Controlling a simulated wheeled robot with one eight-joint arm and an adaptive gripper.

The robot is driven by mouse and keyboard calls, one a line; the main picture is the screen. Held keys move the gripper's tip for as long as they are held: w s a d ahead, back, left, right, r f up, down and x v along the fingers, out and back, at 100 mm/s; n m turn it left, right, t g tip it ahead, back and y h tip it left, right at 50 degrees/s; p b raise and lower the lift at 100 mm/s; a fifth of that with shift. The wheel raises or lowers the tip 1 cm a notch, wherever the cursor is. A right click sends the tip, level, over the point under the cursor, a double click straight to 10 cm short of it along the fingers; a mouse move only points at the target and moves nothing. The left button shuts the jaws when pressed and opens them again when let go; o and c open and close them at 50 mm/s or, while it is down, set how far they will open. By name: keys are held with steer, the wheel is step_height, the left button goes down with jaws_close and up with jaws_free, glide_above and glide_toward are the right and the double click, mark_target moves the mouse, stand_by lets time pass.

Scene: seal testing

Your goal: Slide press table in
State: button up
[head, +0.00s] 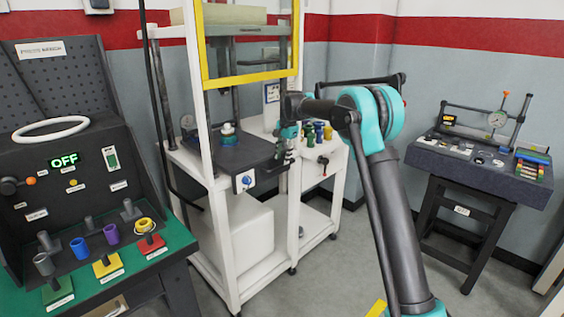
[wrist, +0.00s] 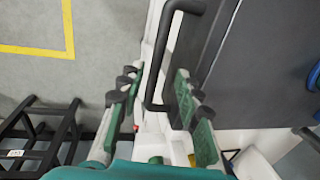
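The press table (head: 235,158) is a dark slab in the white press frame, with a white and teal round part (head: 228,134) on top. Its right front part extends toward my gripper (head: 287,143). In the wrist view the dark table (wrist: 245,60) fills the upper right, and its black bar handle (wrist: 160,50) runs along its edge. My gripper (wrist: 160,88) is open, with green-padded fingers on both sides of the handle's lower end. I see gaps between pads and handle.
The white press frame (head: 202,95) has a yellow-edged guard (head: 245,80) above the table. A separate gauge bench (head: 480,170) stands at right. Small coloured parts (head: 318,132) sit on the shelf behind my gripper.

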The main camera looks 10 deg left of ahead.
step_height(320, 180, up, 9)
steer(key=s+d, duration=0.1)
steer(key=shift+d, duration=0.15)
steer(key=shift+f, duration=0.1)
stand_by(1.7)
